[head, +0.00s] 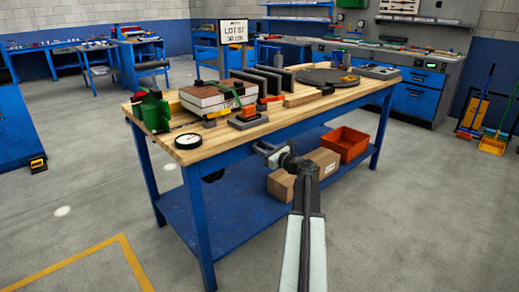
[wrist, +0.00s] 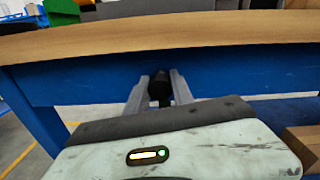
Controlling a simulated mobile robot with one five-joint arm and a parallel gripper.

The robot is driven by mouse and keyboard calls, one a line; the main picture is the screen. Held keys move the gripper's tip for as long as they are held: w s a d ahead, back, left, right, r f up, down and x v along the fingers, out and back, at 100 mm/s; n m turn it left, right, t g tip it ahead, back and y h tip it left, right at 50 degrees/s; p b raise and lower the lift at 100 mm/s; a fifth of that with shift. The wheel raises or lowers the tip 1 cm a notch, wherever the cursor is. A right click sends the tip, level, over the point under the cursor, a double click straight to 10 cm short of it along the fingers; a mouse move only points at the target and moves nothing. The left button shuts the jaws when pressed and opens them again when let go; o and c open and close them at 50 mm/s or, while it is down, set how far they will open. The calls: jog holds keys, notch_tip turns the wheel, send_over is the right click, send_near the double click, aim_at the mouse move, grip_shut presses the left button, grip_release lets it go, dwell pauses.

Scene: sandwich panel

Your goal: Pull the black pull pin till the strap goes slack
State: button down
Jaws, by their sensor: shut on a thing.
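My gripper (head: 268,150) is in front of the table's near edge, below the tabletop. In the wrist view its two grey fingers (wrist: 160,90) are shut on a short black piece (wrist: 160,88), which looks like the black pull pin. The blue table rail is behind it; I cannot tell whether the pin is in anything. The picture is too small to tell whether the strap is tight or slack.
The wooden tabletop (head: 215,145) overhangs close above my gripper. A dial gauge (head: 188,140), a green block (head: 152,111) and an orange clamp-like part (head: 248,112) stand on it. A cardboard box (head: 281,187) and an orange bin (head: 346,143) are on the lower shelf. Floor in front is clear.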

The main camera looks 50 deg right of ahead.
jog(key=shift+s, duration=0.1)
dwell(0.3)
jog(key=shift+s+a, duration=0.15)
jog(key=shift+s, duration=1)
jog(key=c, duration=1.1)
grip_release()
jog(key=s, duration=0.7)
jog(key=shift+s+a, duration=0.2)
jog(key=shift+s, duration=0.15)
